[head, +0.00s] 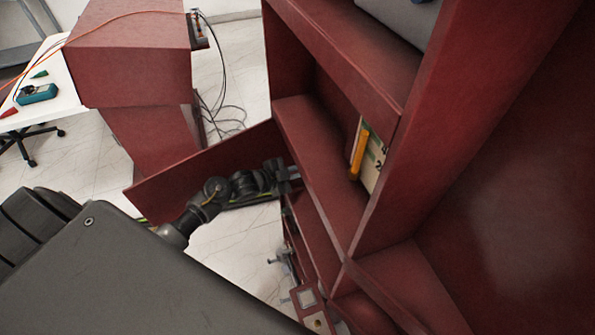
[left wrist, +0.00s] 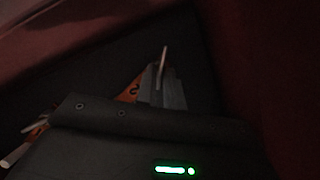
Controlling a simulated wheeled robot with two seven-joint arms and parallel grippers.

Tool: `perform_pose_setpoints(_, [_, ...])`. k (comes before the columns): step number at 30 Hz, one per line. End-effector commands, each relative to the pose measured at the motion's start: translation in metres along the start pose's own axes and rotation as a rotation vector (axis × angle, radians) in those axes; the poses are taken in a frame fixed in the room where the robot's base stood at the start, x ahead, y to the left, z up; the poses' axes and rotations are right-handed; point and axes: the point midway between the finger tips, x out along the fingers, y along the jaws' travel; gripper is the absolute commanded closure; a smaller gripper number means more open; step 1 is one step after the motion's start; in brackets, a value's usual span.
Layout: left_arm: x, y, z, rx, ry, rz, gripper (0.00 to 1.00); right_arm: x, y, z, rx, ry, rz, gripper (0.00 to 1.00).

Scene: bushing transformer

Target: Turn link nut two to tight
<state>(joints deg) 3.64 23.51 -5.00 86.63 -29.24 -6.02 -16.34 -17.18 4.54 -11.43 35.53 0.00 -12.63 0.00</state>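My left gripper (head: 292,174) reaches from the left to the inner edge of the dark red cabinet (head: 312,165), by the open cabinet door. In the dark left wrist view, its grey fingers (left wrist: 162,92) are near the middle, with a thin pale upright piece (left wrist: 164,62) at their tips. I cannot tell whether they are open or shut, or whether they touch that piece. An orange part with a dark mark (left wrist: 127,92) lies just left of the fingers. I cannot make out link nut two in either view. My right gripper is not in view.
The open red door (head: 205,172) stands behind my left arm. A yellow-orange bar (head: 358,153) is inside the cabinet beside a numbered panel (head: 373,165). Grey metal fittings (head: 284,262) stick out below. A white table (head: 45,105) with a teal meter (head: 37,94) stands far left.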

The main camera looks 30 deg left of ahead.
Motion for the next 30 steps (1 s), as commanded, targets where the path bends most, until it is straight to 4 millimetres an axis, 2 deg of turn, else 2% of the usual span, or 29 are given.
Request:
perform_pose_setpoints(10, [0.0,0.001,0.0,0.007,0.0,-0.002,1.0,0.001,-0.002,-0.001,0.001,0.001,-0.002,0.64])
perform_pose_setpoints(16, [0.001,0.004,0.002,0.061,0.001,-0.024,1.0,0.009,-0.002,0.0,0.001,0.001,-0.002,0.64])
perform_pose_setpoints(30, [0.003,0.011,0.006,0.419,0.002,-0.172,1.0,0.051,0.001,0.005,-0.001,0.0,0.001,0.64])
